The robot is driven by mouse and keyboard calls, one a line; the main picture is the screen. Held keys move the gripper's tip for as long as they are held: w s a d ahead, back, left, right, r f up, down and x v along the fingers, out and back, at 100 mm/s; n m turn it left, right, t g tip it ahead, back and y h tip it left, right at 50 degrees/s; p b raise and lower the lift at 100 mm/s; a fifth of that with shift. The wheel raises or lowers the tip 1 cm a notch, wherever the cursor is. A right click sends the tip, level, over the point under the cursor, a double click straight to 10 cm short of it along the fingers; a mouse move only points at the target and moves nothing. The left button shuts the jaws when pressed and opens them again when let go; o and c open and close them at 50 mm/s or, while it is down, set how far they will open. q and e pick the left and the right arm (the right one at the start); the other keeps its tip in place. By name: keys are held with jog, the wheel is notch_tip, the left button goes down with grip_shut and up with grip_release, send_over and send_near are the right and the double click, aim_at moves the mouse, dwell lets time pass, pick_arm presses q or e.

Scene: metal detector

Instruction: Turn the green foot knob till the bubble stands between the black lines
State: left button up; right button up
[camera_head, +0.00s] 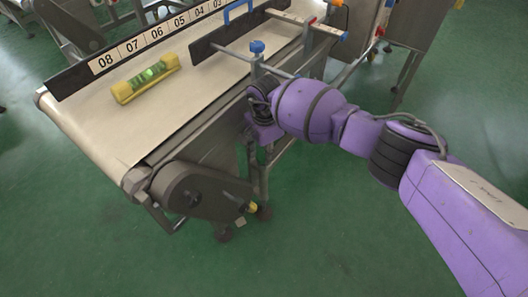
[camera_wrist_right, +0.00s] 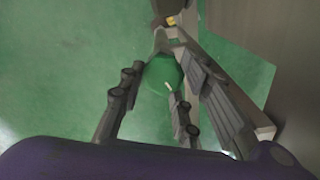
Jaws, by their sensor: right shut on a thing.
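A yellow spirit level (camera_head: 145,80) with a bright green vial (camera_head: 148,75) lies on the conveyor belt at the left of the head view. Where its bubble stands against the black lines is too small to tell. The green foot knob (camera_wrist_right: 163,73) shows in the right wrist view, with a small pale mark on it. My right gripper (camera_wrist_right: 157,90) is shut on this knob, one finger on each side. In the head view my right gripper (camera_head: 258,112) is low against the conveyor's near side, and the knob is hidden there. My left gripper is out of view.
The conveyor belt (camera_head: 103,118) has a numbered rail (camera_head: 130,47) along its far side. A blue knob (camera_head: 257,46) on a bracket stands above my right wrist. A grey drive cover (camera_head: 190,190) juts from the near end. The green floor to the front is clear.

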jog(key=shift+s+d+f+m+p, duration=0.15)
jog(key=shift+m+p, duration=0.1)
jog(key=shift+m, duration=0.95)
jog(key=shift+s+f+m+p, duration=0.1)
jog(key=shift+m+p, duration=0.15)
jog(key=shift+m, duration=0.95)
jog(key=o, duration=1.1)
jog(key=shift+c, duration=0.2)
jog(key=shift+r, duration=0.1)
jog(key=shift+w+r, duration=0.1)
notch_tip(320, 180, up, 7)
jog(key=shift+r, duration=0.15)
